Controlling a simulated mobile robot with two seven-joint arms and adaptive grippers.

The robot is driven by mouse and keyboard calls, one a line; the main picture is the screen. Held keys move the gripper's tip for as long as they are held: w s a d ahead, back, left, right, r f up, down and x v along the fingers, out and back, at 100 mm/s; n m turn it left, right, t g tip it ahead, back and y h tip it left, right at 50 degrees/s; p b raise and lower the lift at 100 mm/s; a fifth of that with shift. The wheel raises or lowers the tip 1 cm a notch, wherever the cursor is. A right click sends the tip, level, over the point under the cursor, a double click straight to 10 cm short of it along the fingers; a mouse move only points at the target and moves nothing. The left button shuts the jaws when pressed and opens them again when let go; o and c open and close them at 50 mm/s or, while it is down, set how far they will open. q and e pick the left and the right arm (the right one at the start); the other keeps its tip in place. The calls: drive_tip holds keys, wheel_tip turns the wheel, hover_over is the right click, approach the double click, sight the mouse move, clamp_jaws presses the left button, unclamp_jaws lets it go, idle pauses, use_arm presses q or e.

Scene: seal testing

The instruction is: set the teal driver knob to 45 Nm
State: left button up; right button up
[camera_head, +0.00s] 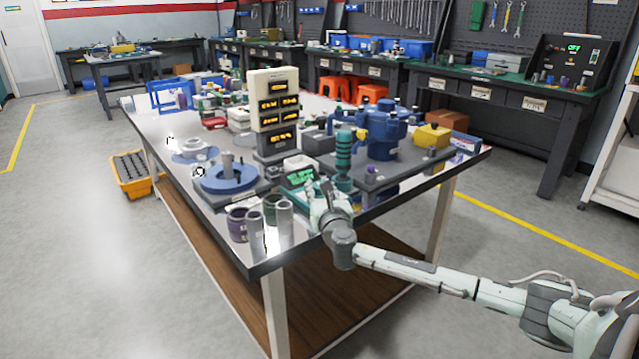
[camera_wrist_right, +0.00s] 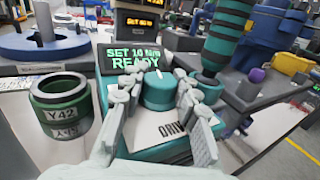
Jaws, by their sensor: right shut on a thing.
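The teal driver knob (camera_wrist_right: 158,92) sits in the middle of the right wrist view, on a teal and white driver unit (camera_wrist_right: 165,129) with partly covered lettering. A pale mark on its top points towards the display. The display (camera_wrist_right: 132,58) reads "SET 10 Nm READY" in green; it also shows in the head view (camera_head: 299,177). My right gripper (camera_wrist_right: 158,95) is shut on the knob, one finger on each side. In the head view my right gripper (camera_head: 318,190) is at the table's near edge and hides the knob. My left gripper is in neither view.
A teal ribbed cylinder (camera_head: 344,152) stands upright right behind the unit. Ring stacks, one marked Y42 (camera_wrist_right: 61,107), stand left of it. A blue round fixture (camera_head: 229,180), a tall display post (camera_head: 275,102) and a blue housing (camera_head: 384,130) crowd the table.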

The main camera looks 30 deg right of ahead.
drive_tip(key=shift+m+g+h, duration=0.8)
drive_tip(key=shift+m+h, duration=0.3)
drive_tip(key=shift+h, duration=0.7)
drive_tip(key=shift+r, duration=0.1)
drive_tip(key=o, duration=1.2)
drive_tip(key=v, duration=1.2)
drive_tip(key=shift+r, duration=0.1)
